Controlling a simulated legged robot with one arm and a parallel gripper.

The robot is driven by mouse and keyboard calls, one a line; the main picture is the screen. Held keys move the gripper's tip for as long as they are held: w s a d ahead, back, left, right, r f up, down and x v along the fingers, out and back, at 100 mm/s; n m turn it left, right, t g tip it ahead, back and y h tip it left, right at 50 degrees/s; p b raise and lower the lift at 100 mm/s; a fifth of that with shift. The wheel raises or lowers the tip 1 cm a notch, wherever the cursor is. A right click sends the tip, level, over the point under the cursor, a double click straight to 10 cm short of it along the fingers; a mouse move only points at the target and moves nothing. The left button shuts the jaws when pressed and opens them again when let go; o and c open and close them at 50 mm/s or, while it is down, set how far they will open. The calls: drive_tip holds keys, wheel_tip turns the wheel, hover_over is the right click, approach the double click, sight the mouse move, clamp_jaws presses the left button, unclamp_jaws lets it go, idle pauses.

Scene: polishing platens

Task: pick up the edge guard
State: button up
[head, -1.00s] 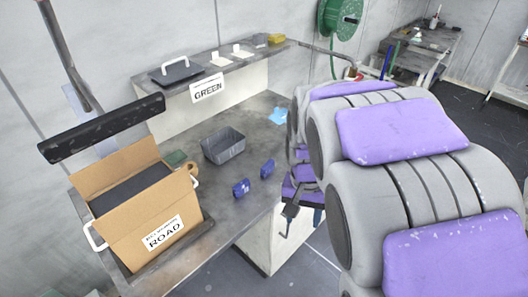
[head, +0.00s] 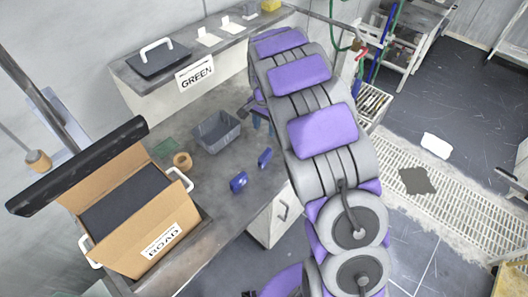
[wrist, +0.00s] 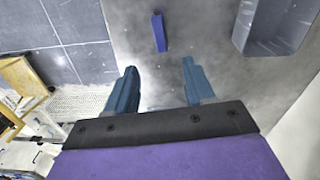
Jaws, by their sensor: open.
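Two small blue pieces, which look like edge guards, stand on the grey bench top (head: 225,215). One blue edge guard (head: 265,158) is nearer the bench's right edge; the other blue piece (head: 239,182) is closer to the camera. In the wrist view one narrow blue edge guard (wrist: 159,32) lies beyond my fingertips, roughly in line with the gap between them. My gripper (wrist: 160,75) is open and empty, with blue fingers spread. It appears apart from the piece. In the head view my arm mostly hides the gripper.
A grey bin (head: 215,131) stands left of the blue pieces, and at right in the wrist view (wrist: 275,45). A tape roll (head: 182,161) and a cardboard box (head: 135,205) are further left. A raised shelf (head: 215,47) runs along the back.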

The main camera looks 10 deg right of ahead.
sight(265, 153)
wheel_tip(265, 153, down, 12)
drive_tip(key=shift+s+r+b, duration=0.1)
drive_tip(key=shift+r+b, duration=0.15)
drive_tip(key=shift+b, duration=0.7)
drive_tip(key=shift+f+b, duration=0.7)
drive_tip(key=shift+f, duration=2.05)
clamp_jaws()
